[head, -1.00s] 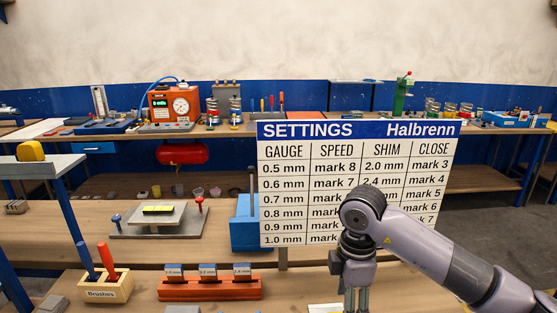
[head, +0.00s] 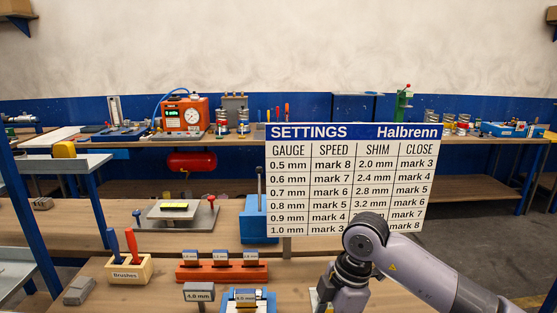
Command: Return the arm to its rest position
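My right arm comes in from the right in the head view, its wrist bent downward in front of the lower right part of the settings board (head: 340,190). The gripper at its end is cut off by the bottom edge of the picture, so its fingers are hidden. My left arm and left gripper do not show. The board has a blue header reading SETTINGS and Halbrenn, with columns for gauge, speed, shim and close. The arm covers a little of its lowest rows.
On the near bench stand a Brushes holder (head: 129,272), an orange rack (head: 221,272) with labelled shims, a 4.8 mm sign (head: 199,293) and a blue block (head: 258,230). A grey plate fixture (head: 181,212) is behind. The back bench carries an orange gauge box (head: 185,115).

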